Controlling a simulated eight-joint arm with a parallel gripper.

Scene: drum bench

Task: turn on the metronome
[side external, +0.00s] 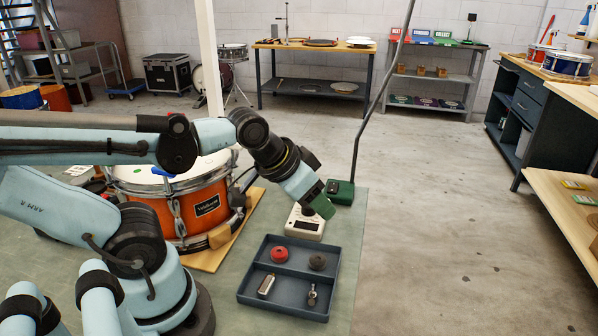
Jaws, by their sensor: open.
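A small cream device with a dark display, which I take for the metronome (304,226), sits on the green bench mat behind the tray. My gripper (320,209) is at the end of the arm, angled down over the device's upper right part. Its green end hides that part of the device. The gripper is open, with nothing seen in it. The picture is too small to tell whether a fingertip touches the device, or to make out its switch or buttons.
An orange snare drum (206,206) on a wooden board stands left of the device. A green box (340,192) stands behind it, with a thin dark pole rising nearby. A dark divided tray (243,294) in front holds red and grey round pieces and small metal parts.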

